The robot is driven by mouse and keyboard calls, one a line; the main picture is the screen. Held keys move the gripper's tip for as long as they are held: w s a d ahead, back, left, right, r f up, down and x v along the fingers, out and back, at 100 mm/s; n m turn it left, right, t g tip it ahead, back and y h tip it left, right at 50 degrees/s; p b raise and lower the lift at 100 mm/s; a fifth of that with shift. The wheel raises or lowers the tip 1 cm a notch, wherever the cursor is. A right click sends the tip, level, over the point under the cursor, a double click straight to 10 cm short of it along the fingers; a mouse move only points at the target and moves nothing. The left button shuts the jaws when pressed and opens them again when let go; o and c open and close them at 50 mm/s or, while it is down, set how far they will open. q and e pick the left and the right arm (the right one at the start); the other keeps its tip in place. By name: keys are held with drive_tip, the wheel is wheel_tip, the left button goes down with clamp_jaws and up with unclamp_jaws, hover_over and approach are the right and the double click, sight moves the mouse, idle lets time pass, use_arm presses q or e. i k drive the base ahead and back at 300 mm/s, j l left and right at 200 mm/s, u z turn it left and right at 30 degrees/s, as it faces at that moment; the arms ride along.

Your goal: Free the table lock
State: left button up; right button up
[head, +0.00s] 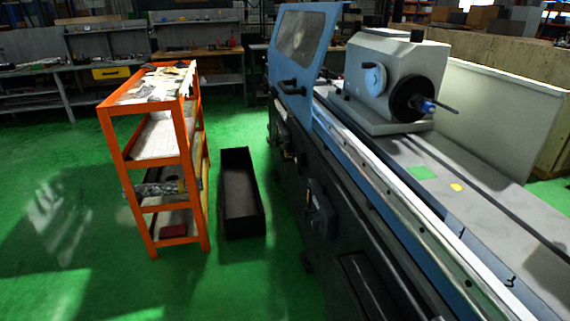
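The cylindrical grinder (380,200) fills the right half of the head view, with its long grey table (440,190) running from the middle toward the lower right. No part is clearly recognisable as the table lock. A small black lever-like part (510,281) sits on the table near its front edge at the lower right. A dark box with a handle (320,208) is on the machine's front. A black handle (291,88) is on the blue guard (302,45). Neither of my grippers is in view.
A grey workhead (395,75) with a black chuck stands on the table. An orange shelf rack (115,150) stands left, and a long black bin (240,195) lies on the floor between rack and grinder. Green floor (60,200) is clear at left. Workbenches line the back.

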sight(299, 172)
drive_tip(key=i+j+z, duration=0.15)
drive_tip(key=z, duration=0.35)
drive_tip(key=i+j+z, duration=0.25)
drive_tip(key=z, duration=0.2)
drive_tip(key=i+j+z, duration=0.15)
drive_tip(key=j+z, duration=0.2)
drive_tip(key=z, duration=0.15)
drive_tip(key=i+j+z, duration=0.1)
drive_tip(key=j, duration=0.4)
drive_tip(key=i+j+z, duration=0.1)
drive_tip(key=j, duration=0.4)
drive_tip(key=i+j+z, duration=0.1)
drive_tip(key=j, duration=0.45)
drive_tip(key=i+j+z, duration=0.1)
drive_tip(key=j, duration=0.4)
drive_tip(key=i, duration=0.1)
